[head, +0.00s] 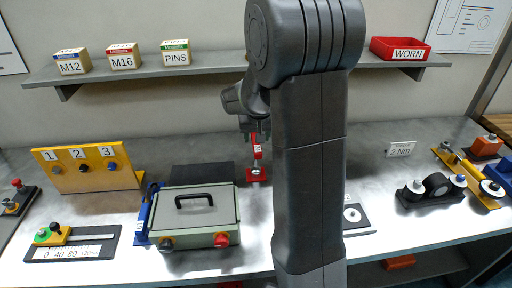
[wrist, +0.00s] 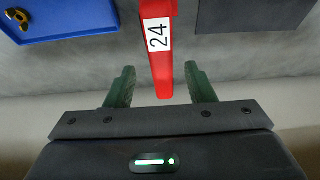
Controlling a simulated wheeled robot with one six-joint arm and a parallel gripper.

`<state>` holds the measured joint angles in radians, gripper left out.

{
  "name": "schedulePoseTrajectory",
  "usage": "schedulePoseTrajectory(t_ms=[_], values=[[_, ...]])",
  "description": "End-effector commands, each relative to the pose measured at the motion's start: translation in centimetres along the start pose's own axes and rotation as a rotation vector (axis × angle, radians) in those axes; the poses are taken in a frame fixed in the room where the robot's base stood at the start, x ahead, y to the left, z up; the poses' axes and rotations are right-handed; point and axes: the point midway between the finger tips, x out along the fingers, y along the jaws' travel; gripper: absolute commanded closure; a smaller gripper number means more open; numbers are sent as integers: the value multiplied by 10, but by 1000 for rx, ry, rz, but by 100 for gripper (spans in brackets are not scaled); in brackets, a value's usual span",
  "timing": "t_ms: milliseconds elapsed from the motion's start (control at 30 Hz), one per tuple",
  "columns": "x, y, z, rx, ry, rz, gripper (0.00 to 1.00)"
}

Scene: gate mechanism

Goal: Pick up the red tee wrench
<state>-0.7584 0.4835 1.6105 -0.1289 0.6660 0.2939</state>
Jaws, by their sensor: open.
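The red tee wrench (wrist: 160,70) with a white "24" label shows in the wrist view, its bar running between the two green fingers of my gripper (wrist: 160,88). The fingers are open, one on each side of the red bar, with a gap on both sides. My arm hides part of the bench to the right.
A green-grey box (head: 170,238) with a black handle stands in front, left of the wrench. A yellow numbered board (head: 108,168) is at left. A shelf (head: 215,66) runs behind, above the bench. A blue tray (wrist: 65,18) and a dark plate (wrist: 250,15) flank the wrench.

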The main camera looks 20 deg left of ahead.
Motion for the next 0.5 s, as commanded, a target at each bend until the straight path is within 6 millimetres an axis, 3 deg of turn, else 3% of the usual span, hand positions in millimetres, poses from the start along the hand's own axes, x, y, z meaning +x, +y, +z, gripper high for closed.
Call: schedulePoseTrajectory(t_ms=[300, 500], values=[[36, -2, 0, 1, -5, 1, 51], [49, -2, -1, 1, -1, 0, 51]])
